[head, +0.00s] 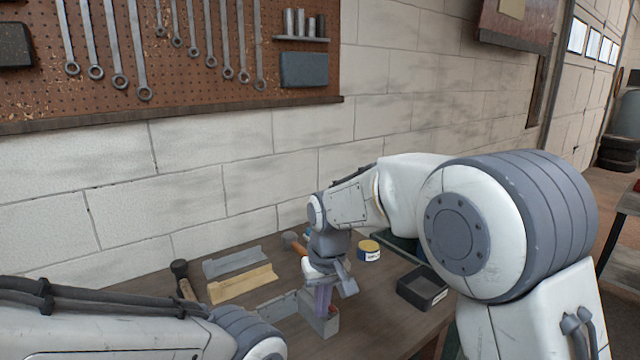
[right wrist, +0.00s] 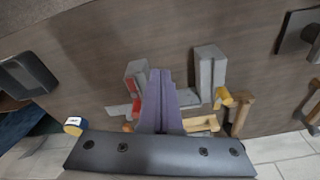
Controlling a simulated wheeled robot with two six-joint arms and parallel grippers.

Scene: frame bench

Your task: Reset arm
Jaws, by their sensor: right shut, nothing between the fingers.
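My right gripper (head: 323,308) points down over the bench, close to a grey block-like fixture (head: 332,326). Its purple-grey fingers are together with nothing between them. They also show in the right wrist view (right wrist: 161,78), in front of grey blocks with red parts. I cannot tell whether the fingers touch the fixture. My left arm comes in at the lower left of the head view; its gripper is out of frame.
On the bench (head: 385,322) are a grey angled piece (head: 235,262), a wooden angled piece (head: 243,285), a mallet (head: 181,272), a yellow-topped tin (head: 369,250) and a dark tray (head: 423,289). A block wall with a tool pegboard (head: 180,60) stands behind.

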